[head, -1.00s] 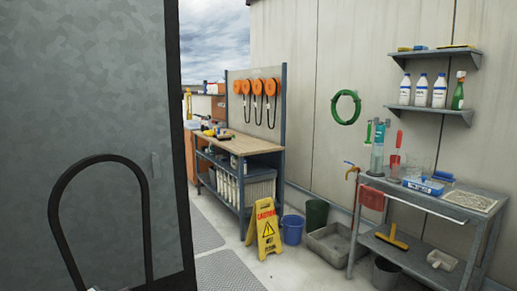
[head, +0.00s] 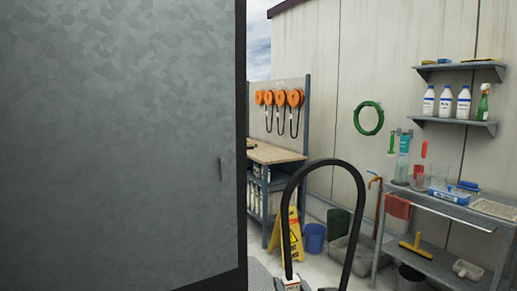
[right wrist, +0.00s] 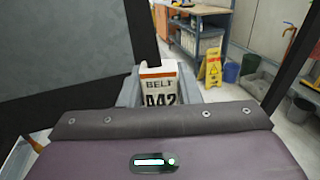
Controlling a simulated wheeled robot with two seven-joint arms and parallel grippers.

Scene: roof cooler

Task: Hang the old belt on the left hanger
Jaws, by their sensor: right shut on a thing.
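The belt (head: 320,162) is a black loop standing up at the bottom of the head view, right of the grey metal panel. My right gripper (head: 292,287) shows only in part at the bottom edge and is shut on it. In the right wrist view the belt's white and orange label (right wrist: 160,88), reading "BELT A42", sits between the grey jaws. Several orange round holders (head: 278,97) with black loops hang on the board behind the workbench. I cannot tell whether the left hanger is among them. My left gripper is out of view.
The large grey metal panel (head: 120,140) fills the left side, close by. A workbench (head: 275,153), a yellow caution sign (head: 291,238), a blue bucket (head: 314,238) and a metal side table (head: 440,208) stand beyond. Some pale floor is bare near the sign.

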